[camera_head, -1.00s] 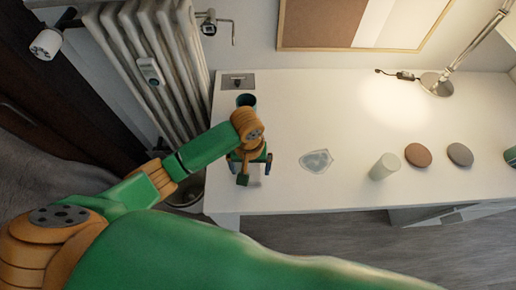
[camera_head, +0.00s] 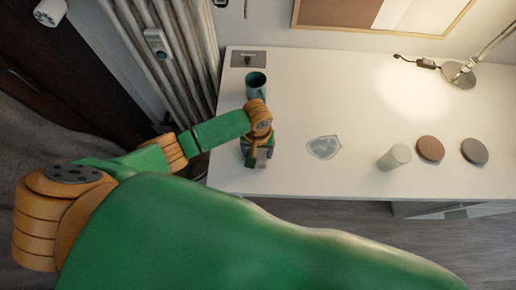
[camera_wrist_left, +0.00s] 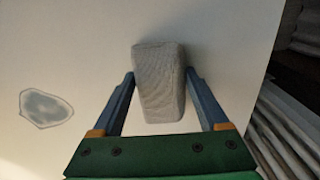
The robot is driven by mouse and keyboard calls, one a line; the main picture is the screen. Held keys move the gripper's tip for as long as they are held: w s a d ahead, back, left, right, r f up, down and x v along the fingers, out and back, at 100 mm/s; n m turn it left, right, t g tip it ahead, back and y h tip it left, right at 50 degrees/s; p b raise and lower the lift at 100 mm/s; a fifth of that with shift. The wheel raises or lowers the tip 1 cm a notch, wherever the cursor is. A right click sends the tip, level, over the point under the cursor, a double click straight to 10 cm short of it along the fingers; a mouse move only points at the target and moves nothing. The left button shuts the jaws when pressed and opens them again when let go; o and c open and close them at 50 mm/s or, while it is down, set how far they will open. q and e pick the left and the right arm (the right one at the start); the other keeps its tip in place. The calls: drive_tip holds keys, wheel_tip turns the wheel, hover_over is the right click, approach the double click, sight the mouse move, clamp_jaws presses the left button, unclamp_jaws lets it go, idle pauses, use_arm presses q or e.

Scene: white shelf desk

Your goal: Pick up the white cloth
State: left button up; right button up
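The white cloth (camera_wrist_left: 158,85) looks like a pale grey-white, textured, folded block on the white desk, in the middle of the left wrist view. My left gripper (camera_wrist_left: 160,74) has its two blue fingers apart, one on each side of the cloth. Narrow gaps show beside it, and I cannot tell whether a fingertip touches it. In the head view my left gripper (camera_head: 257,158) is low over the desk's front left part, and it mostly hides the cloth. My right gripper is not in view.
A flat bluish-grey patch (camera_head: 324,147) lies right of the gripper. A dark teal cup (camera_head: 256,84) stands behind it. A pale cylinder (camera_head: 394,157), a brown disc (camera_head: 430,149), a grey disc (camera_head: 474,151) and a lamp (camera_head: 460,74) are farther right. A radiator (camera_head: 172,60) borders the left.

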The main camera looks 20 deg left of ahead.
sight(258, 153)
use_arm(q)
drive_tip(key=c, duration=0.4)
drive_tip(key=shift+w+r, duration=0.1)
drive_tip(key=shift+r, duration=0.25)
wheel_tip(258, 153, up, 3)
drive_tip(key=shift+d+r+p, duration=0.1)
drive_tip(key=shift+d+p, duration=0.05)
drive_tip(key=shift+p, duration=0.45)
drive_tip(key=s+d+r, duration=0.2)
drive_tip(key=r, duration=0.1)
drive_tip(key=d+r+p, duration=0.1)
drive_tip(key=shift+s+r, duration=0.15)
drive_tip(key=shift+s, duration=0.25)
drive_tip(key=s+d+r+p, duration=0.2)
drive_tip(key=s+d+r, duration=0.2)
drive_tip(key=s+d, duration=0.2)
drive_tip(key=shift+s+d+r, duration=0.3)
drive_tip(key=shift+d+r, duration=0.1)
drive_tip(key=shift+d, duration=0.25)
